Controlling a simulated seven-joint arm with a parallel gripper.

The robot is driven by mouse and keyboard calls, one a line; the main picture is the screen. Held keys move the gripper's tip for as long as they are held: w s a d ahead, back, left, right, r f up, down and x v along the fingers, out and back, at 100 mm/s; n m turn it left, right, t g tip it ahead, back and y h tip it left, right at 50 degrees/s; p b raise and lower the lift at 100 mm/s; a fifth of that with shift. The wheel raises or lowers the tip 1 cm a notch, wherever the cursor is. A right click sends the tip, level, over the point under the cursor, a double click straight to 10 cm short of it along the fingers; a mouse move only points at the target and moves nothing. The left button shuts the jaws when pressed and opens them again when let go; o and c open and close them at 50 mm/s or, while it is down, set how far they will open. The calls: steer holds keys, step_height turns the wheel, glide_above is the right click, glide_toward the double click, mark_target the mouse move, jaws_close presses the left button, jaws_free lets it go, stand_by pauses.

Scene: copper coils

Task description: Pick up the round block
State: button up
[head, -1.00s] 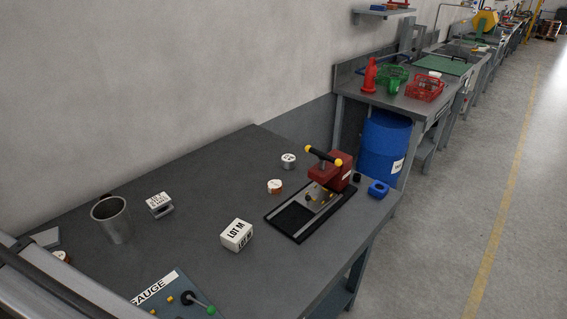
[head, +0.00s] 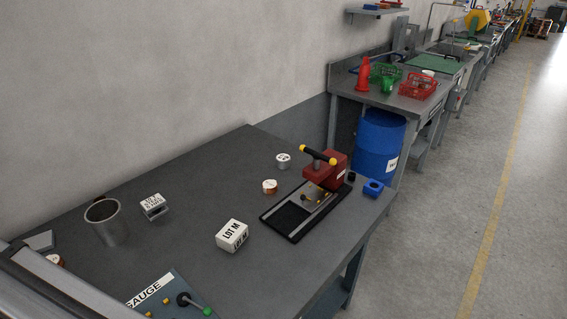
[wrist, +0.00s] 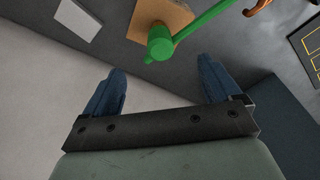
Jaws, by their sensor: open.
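Several small round pieces stand on the grey bench in the head view; I cannot tell which one is the round block. One is silvery with a white marked top (head: 284,160), near the back. One is copper-coloured with a white top (head: 269,187), left of the press. Another copper one (head: 55,260) is partly hidden at the lower left. My gripper (wrist: 161,66) shows only in the wrist view. Its blue fingers are wide apart with nothing between them. No round block shows clearly in the wrist view.
The bench (head: 180,235) holds a metal cup (head: 107,222), a LOT M box (head: 232,235), a labelled block (head: 153,205), a gauge board (head: 165,295), a red press (head: 325,170) and a blue block (head: 373,188). A green rod (wrist: 200,22) lies beyond my fingers in the wrist view.

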steer(key=w+d+f+m, duration=0.1)
steer(key=w+d+m, duration=0.1)
steer(key=w+d, duration=0.9)
steer(key=w+d+f+m, duration=0.1)
steer(key=w+d+m, duration=0.1)
steer(key=w+d, duration=0.95)
steer(key=w+d+f+m, duration=0.15)
steer(key=w+d, duration=0.45)
steer(key=w, duration=1)
steer(key=m+t+h, duration=0.4)
steer(key=m, duration=1.5)
glide_toward(283, 157)
steer(key=x, duration=0.4)
steer(key=shift+s+a+f, duration=0.1)
steer(key=shift+f, duration=0.3)
steer(key=shift+x, duration=2.95)
steer(key=shift+r, duration=0.1)
steer(key=c, duration=1.2)
